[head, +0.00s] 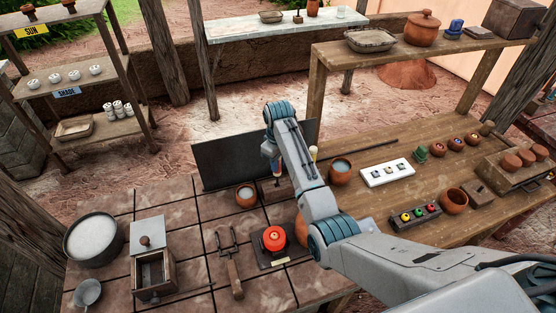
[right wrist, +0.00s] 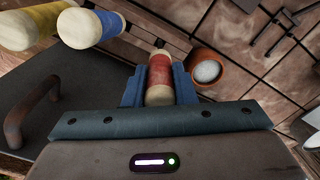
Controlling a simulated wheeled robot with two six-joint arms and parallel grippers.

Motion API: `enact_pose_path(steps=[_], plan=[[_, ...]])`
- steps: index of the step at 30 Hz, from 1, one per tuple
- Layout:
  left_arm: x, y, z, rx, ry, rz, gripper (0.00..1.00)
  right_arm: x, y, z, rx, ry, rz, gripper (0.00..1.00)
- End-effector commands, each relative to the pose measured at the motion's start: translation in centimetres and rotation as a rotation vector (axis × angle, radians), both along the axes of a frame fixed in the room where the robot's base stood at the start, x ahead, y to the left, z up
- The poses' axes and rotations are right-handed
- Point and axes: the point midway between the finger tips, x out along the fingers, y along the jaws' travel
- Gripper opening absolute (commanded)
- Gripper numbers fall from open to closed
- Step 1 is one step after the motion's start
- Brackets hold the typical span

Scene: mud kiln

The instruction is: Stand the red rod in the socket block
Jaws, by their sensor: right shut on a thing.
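My right gripper (right wrist: 158,88) is shut on the red rod (right wrist: 159,72), which has cream ends and lies between the blue fingers in the right wrist view. In the head view my right arm reaches over the tiled table, and the gripper and rod are hard to make out there. A blue rod (right wrist: 92,25) and a yellow rod (right wrist: 32,22), both with cream ends, are to the left in the right wrist view. My left gripper is not in view.
A small clay cup (head: 246,195) with pale contents stands near the gripper, before an upright dark panel (head: 225,157). A red button (head: 274,238), tongs (head: 234,270) and a wooden box (head: 153,280) stand in front. A white tray (head: 387,173) lies right.

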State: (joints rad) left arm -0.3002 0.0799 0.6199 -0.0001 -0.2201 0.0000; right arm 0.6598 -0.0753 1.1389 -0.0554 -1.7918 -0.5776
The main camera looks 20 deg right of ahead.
Motion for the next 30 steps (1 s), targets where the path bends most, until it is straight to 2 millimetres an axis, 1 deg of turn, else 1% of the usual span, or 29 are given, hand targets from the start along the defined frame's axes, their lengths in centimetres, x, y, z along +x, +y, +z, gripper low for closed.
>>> enact_pose_path(steps=[7,19,20,21,23,24,30], plan=[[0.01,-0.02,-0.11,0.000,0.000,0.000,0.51,0.01,-0.01,-0.53,0.001,-0.001,0.000,0.00],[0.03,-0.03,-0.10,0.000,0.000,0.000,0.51,0.01,0.00,-0.56,0.000,-0.001,0.000,0.00],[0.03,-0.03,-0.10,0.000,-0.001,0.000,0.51,0.01,0.00,-0.56,0.000,-0.001,0.000,0.28],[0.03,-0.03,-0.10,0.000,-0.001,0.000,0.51,0.01,0.00,-0.56,0.000,-0.001,0.000,0.36],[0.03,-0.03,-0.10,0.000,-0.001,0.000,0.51,0.01,0.00,-0.56,0.000,-0.001,0.000,0.47],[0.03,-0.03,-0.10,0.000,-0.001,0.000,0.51,0.01,-0.01,-0.55,0.000,-0.001,0.000,0.49],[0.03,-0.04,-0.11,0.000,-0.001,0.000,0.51,0.00,0.00,-0.57,0.000,0.000,0.000,0.49]])
